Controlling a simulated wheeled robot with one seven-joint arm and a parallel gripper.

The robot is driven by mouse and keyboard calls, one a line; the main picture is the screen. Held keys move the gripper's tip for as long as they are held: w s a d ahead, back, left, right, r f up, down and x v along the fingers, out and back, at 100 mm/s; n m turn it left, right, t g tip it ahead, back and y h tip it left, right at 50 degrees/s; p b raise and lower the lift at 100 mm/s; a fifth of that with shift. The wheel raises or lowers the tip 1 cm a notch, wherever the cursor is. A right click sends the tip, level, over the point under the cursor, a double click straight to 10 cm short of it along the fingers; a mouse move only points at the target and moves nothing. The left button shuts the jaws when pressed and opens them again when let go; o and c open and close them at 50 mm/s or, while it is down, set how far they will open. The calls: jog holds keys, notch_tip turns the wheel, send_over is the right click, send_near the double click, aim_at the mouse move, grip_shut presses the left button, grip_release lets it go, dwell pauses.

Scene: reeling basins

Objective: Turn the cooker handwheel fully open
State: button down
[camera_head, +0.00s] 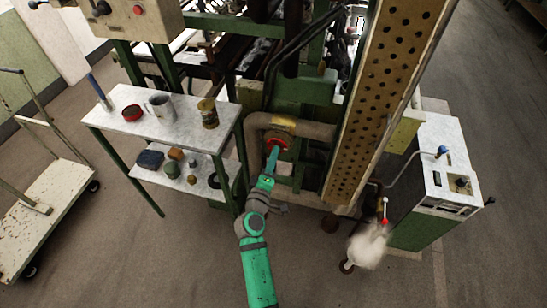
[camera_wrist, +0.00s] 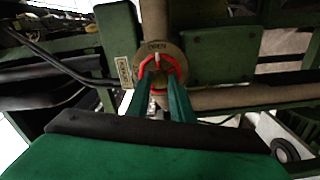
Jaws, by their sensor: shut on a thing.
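The cooker handwheel (camera_head: 283,143) is a small red wheel on a pipe at the machine's lower front. The fingers hide part of the rim and the hub. How far the wheel is turned, I cannot tell.
A two-tier table (camera_head: 180,132) with a mug (camera_head: 161,107), a tin (camera_head: 208,113) and small items stands left of my arm. A perforated beam (camera_head: 385,95) slants close on the right. A white-topped cabinet (camera_head: 450,150) and steam stand further right. A cart (camera_head: 45,205) is far left.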

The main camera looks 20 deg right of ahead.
jog(key=shift+f, duration=0.1)
dwell(0.3)
jog(key=c, duration=1.6)
grip_release()
jog(key=shift+o, duration=0.2)
jog(key=shift+s, duration=0.1)
jog(key=v, duration=1)
jog(key=shift+s+a, duration=0.25)
jog(key=shift+s, duration=0.05)
